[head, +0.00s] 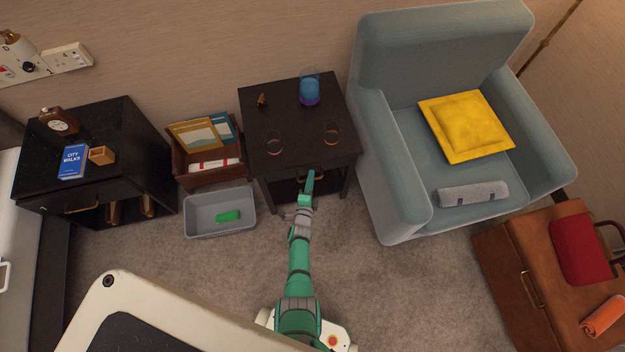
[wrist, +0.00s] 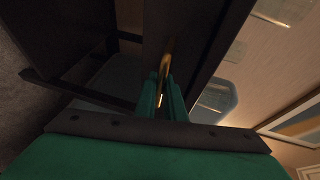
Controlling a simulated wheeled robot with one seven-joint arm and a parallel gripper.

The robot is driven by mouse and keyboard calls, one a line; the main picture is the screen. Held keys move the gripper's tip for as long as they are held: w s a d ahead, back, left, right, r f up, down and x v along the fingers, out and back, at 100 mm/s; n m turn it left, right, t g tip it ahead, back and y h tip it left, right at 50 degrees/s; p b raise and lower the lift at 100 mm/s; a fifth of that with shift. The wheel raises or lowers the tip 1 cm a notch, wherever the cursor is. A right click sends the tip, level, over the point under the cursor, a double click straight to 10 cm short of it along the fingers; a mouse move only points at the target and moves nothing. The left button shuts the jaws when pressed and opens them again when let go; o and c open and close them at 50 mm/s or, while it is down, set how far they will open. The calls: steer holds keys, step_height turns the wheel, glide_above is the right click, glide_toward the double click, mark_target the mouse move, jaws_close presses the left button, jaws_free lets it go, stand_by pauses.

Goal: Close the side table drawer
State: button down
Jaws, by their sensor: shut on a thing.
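The dark side table (head: 290,110) stands between the magazine rack and the armchair. Its drawer front (wrist: 180,28) is close ahead of the wrist camera, with a curved brass handle (wrist: 167,58). My gripper (head: 307,180) is at the front of the table, at handle height. In the wrist view my green fingers (wrist: 163,92) are closed around the lower part of the handle. From the head view I cannot tell how far out the drawer stands, as the gripper covers part of its front.
A grey bin (head: 220,213) stands on the floor left of my arm. The armchair (head: 395,200) is close on the right. Carpet in front is clear.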

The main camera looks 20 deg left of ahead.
steer(key=c, duration=2)
jaws_free()
steer(key=shift+o, duration=0.8)
steer(key=shift+s+a, duration=0.15)
steer(key=shift+s, duration=0.15)
steer(key=v, duration=1)
steer(key=shift+s, duration=0.25)
steer(key=shift+d+r, duration=0.15)
steer(key=shift+d, duration=0.05)
